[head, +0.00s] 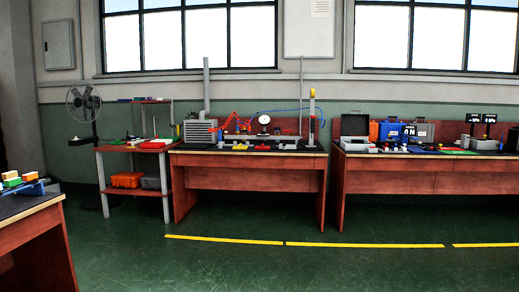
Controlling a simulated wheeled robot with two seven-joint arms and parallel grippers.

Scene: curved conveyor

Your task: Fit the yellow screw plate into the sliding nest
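A small yellow piece (240,147) lies near the front edge of the middle workbench (250,160); it is too small to tell whether it is the yellow screw plate. A red piece beside it (267,148) is also small. I cannot make out the sliding nest for sure. A grey fixture (288,146) sits right of these pieces on the same bench. Neither of my grippers is in view.
A nearer table (30,215) at the left edge holds coloured blocks (14,181). A shelf (134,150), a fan (84,105) and a right bench (420,175) with cases and screens stand along the wall. The green floor ahead is clear, with a yellow line (365,245).

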